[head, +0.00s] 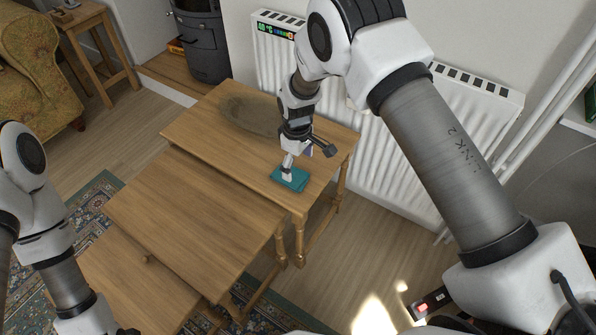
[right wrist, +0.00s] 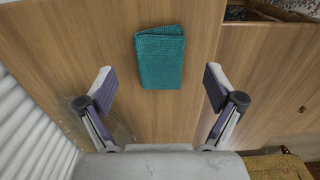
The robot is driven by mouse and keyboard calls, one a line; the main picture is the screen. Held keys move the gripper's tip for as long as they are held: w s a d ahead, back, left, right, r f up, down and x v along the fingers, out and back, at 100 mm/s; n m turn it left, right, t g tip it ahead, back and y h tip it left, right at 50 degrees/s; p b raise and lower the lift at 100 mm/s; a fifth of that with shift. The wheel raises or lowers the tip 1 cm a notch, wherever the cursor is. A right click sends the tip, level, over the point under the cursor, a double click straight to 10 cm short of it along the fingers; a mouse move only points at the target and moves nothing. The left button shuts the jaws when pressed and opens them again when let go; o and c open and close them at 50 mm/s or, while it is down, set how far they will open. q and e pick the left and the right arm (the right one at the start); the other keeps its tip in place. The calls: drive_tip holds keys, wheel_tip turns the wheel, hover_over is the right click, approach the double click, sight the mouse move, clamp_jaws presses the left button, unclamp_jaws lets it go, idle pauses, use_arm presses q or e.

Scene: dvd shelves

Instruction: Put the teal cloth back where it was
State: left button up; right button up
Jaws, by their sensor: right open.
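The teal cloth (head: 290,179) lies folded flat on the highest wooden nesting table (head: 194,127), near its right front corner. In the right wrist view the cloth (right wrist: 160,57) shows whole, a small textured rectangle on bare wood, ahead of the fingers and between their lines. My right gripper (head: 293,168) is just above the cloth in the head view, pointing down. In the right wrist view my right gripper (right wrist: 160,82) is open with nothing between its fingers. My left arm shows at the left edge of the head view; its gripper cannot be made out.
Lower nesting tables (head: 195,210) stand in front with bare tops. A dark oval mark (head: 250,115) lies on the highest table's back part. A white radiator (head: 375,140) stands close behind. A stove (head: 203,45) and armchair (head: 38,65) are at the back left.

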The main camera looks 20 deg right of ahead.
sight(297, 178)
wheel_tip(297, 178, up, 6)
drive_tip(key=r, duration=0.1)
drive_tip(key=s+d+f+m, duration=0.2)
drive_tip(key=s+d+f, duration=0.1)
drive_tip(key=s+f, duration=0.55)
drive_tip(key=s+d+f+m, duration=0.2)
drive_tip(key=s+f, duration=0.5)
drive_tip(key=s, duration=0.2)
drive_tip(key=s+d+m, duration=0.1)
drive_tip(key=s+m, duration=0.3)
drive_tip(key=s, duration=1.2)
drive_tip(key=shift+d+p, duration=0.15)
drive_tip(key=shift+p, duration=0.25)
drive_tip(key=shift+s+f, duration=0.1)
drive_tip(key=shift+f, duration=0.05)
